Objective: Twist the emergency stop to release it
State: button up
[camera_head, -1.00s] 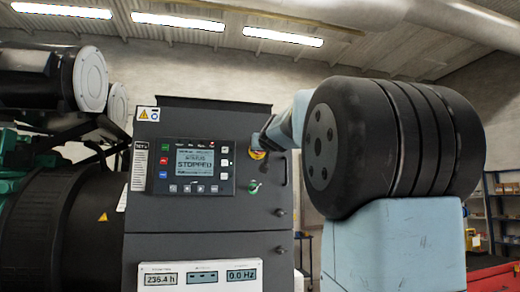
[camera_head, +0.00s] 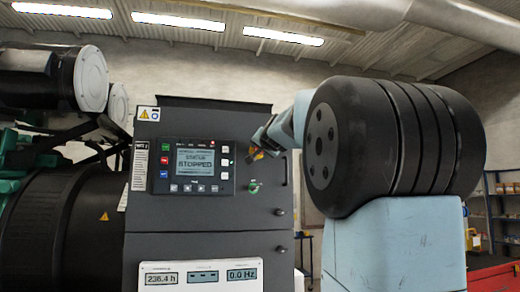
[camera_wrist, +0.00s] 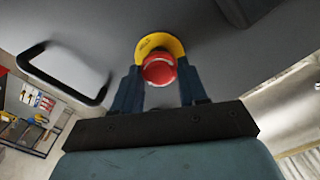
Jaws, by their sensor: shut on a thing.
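The emergency stop is a red round button (camera_wrist: 158,69) on a yellow backing plate (camera_wrist: 152,44), set on the grey panel face in the wrist view. My gripper (camera_wrist: 160,82) has its two dark fingers on either side of the red button and is shut on it. In the head view my gripper (camera_head: 257,146) is at the upper right of the dark control cabinet (camera_head: 200,128); it and my arm hide most of the stop, with only a bit of yellow showing.
A control display (camera_head: 193,165) reading STOPPED is left of the stop. A green-marked key switch (camera_head: 253,187) sits just below it. Lower down is a white meter panel (camera_head: 200,277). Shelving (camera_head: 500,210) stands at the far right.

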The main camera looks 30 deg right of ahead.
jog(key=shift+m, duration=0.5)
jog(key=o, duration=1)
jog(key=shift+o, duration=0.2)
jog(key=v, duration=1.3)
jog(key=shift+s, duration=0.35)
